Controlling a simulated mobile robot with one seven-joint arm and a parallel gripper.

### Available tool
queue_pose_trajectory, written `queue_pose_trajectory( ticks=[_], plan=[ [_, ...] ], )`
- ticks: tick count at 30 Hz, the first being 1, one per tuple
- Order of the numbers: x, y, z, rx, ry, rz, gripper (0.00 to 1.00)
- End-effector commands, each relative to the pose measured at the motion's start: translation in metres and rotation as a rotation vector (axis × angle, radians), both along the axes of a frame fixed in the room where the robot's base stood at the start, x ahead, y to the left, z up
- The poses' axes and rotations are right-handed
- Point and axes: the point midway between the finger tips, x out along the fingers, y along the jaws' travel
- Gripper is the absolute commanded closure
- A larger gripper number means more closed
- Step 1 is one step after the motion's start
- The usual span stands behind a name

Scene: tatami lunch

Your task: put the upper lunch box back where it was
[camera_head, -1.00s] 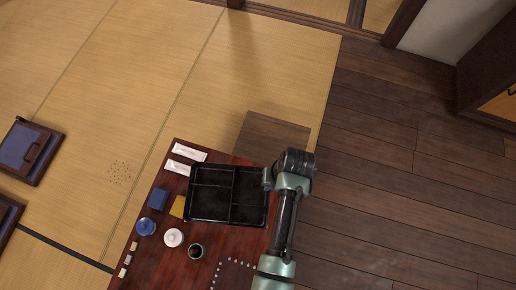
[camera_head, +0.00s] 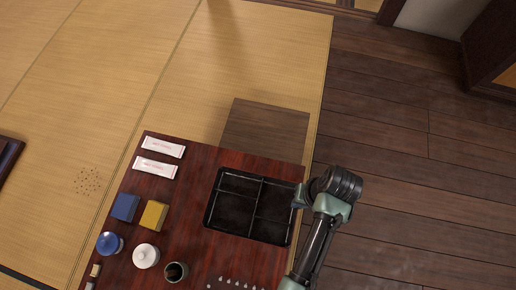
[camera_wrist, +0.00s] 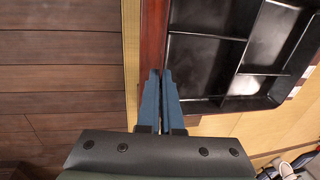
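The lunch box, a black open tray divided into compartments (camera_head: 233,231), is over the right part of the dark red table (camera_head: 190,230). My gripper (camera_head: 299,196) is at its right edge in the head view. In the wrist view the blue fingers (camera_wrist: 162,73) are nearly together, with the box's side wall (camera_wrist: 168,52) running between their tips, so they look shut on the wall. The box (camera_wrist: 210,22) is empty. It looks level and appears a little above the table. I cannot tell whether another tier lies hidden beneath it.
Left of the box stand a yellow block (camera_head: 154,214), a blue block (camera_head: 125,206), a blue lidded pot (camera_head: 109,243), a white lidded pot (camera_head: 146,256) and a dark cup (camera_head: 175,272). White packets (camera_head: 163,148) lie behind. A brown board (camera_head: 264,128) lies beyond the table.

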Motion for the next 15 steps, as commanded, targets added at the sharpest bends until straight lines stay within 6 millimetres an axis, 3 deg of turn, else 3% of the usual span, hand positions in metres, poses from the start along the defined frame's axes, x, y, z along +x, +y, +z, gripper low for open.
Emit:
queue_pose_trajectory(
  ticks=[7, 15],
  plan=[
    [-0.001, 0.0, -0.006, 0.0, 0.001, -0.002, 1.0],
    [-0.001, 0.0, -0.056, 0.002, 0.002, -0.003, 1.0]
  ],
)
